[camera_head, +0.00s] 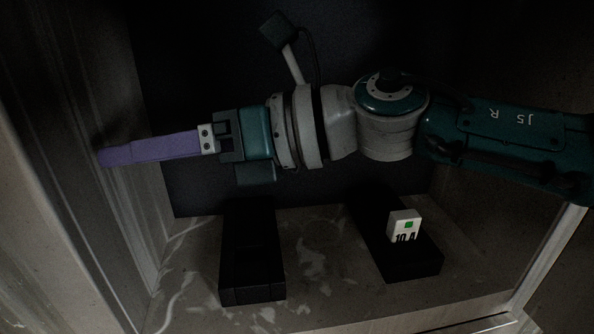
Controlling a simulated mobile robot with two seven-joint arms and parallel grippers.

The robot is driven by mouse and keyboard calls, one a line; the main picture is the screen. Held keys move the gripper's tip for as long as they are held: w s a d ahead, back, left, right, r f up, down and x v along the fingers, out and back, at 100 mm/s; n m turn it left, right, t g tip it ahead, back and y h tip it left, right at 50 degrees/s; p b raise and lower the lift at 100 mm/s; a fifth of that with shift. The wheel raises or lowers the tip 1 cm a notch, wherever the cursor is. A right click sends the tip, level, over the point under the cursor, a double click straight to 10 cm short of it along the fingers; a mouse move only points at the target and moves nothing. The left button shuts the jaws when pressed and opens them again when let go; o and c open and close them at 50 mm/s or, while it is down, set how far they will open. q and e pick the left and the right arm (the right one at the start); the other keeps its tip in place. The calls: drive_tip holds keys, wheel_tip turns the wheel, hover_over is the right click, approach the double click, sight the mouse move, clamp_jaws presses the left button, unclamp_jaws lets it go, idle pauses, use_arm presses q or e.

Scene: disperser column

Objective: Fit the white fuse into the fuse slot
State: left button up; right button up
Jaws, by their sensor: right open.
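The white fuse (403,222), with a green square and dark "10 A" lettering, stands upright in a black block (424,264) on the right of the shelf. Its lower end is hidden in the block. A second black block (250,294) on the left has an empty recess, the fuse slot (256,264), in its top. My right gripper (110,157) has long purple fingers pointing left, above and to the left of both blocks. It is open and empty, its fingers seen edge-on and overlapping. It is well apart from the fuse. My left gripper is not in view.
The blocks stand on a pale, stained shelf floor (318,262) inside a cabinet with a dark back panel (205,190). The left wall (75,130) is close to my right fingertips. The floor between the blocks is free.

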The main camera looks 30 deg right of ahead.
drive_tip(key=d+f+n+g+h, duration=0.3)
drive_tip(key=d+f+n, duration=0.1)
drive_tip(key=d+f, duration=0.1)
drive_tip(key=n+g+h, duration=0.3)
drive_tip(key=g+h, duration=0.2)
drive_tip(key=h, duration=0.5)
hover_over(406, 214)
drive_tip(key=shift+w+a+f, duration=0.15)
drive_tip(key=shift+w+f, duration=0.1)
drive_tip(key=shift+f, duration=0.35)
drive_tip(key=shift+w+a+f, duration=0.1)
drive_tip(key=shift+w+f, duration=0.1)
drive_tip(key=shift+f, duration=0.35)
drive_tip(key=shift+s+d+f+h, duration=0.1)
drive_tip(key=shift+d+f+h, duration=0.1)
drive_tip(key=shift+f+h, duration=0.1)
wheel_tip(406, 214, down, 4)
drive_tip(key=shift+s+a+f+b, duration=0.1)
drive_tip(key=shift+f+b, duration=0.05)
drive_tip(key=shift+b, duration=1)
drive_tip(key=f, duration=0.1)
drive_tip(key=f+b, duration=0.1)
drive_tip(key=f, duration=0.1)
drive_tip(key=f+b, duration=0.1)
drive_tip(key=f, duration=0.1)
drive_tip(key=shift+s, duration=0.3)
drive_tip(key=shift+r, duration=0.1)
clamp_jaws()
